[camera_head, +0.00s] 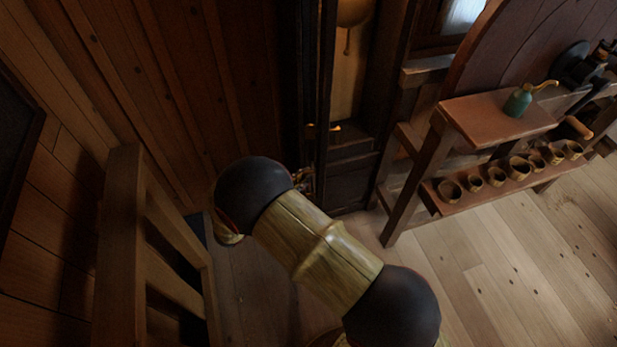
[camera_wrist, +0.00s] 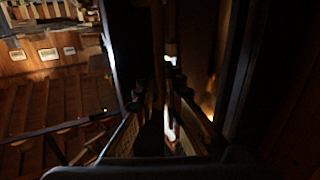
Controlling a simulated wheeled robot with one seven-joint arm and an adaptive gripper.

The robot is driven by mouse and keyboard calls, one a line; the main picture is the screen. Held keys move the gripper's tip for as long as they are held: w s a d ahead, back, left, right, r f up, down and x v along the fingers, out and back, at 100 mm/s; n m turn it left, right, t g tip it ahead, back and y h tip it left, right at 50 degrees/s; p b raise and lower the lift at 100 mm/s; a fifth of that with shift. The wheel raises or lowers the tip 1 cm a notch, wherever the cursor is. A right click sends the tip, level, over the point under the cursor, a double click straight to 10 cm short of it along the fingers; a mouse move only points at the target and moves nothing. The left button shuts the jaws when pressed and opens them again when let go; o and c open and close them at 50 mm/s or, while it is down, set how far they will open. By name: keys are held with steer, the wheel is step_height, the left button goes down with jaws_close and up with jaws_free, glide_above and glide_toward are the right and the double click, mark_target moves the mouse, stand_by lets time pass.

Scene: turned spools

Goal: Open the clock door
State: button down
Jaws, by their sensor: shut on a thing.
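The tall dark clock case (camera_head: 352,160) stands at the upper middle of the head view, with a round brass pendulum bob (camera_head: 352,12) showing inside. The clock door (camera_head: 325,75) appears as a narrow dark upright seen nearly edge-on, standing away from the case. A small brass fitting (camera_head: 330,128) shows at its edge. My gripper (camera_head: 304,180) is at the door's lower part, partly hidden behind my arm. In the wrist view my gripper (camera_wrist: 168,98) is shut on a dark upright edge, apparently the door; the exact contact is too dark to see.
A wooden bench (camera_head: 500,115) with a green oil can (camera_head: 517,102) stands right of the clock, several small cups (camera_head: 497,177) on its lower shelf. A wooden rail frame (camera_head: 150,240) is close on the left. Plank floor (camera_head: 500,270) is clear at lower right.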

steer(key=shift+s, duration=0.1)
steer(key=c, duration=2)
jaws_free()
steer(key=v, duration=1.2)
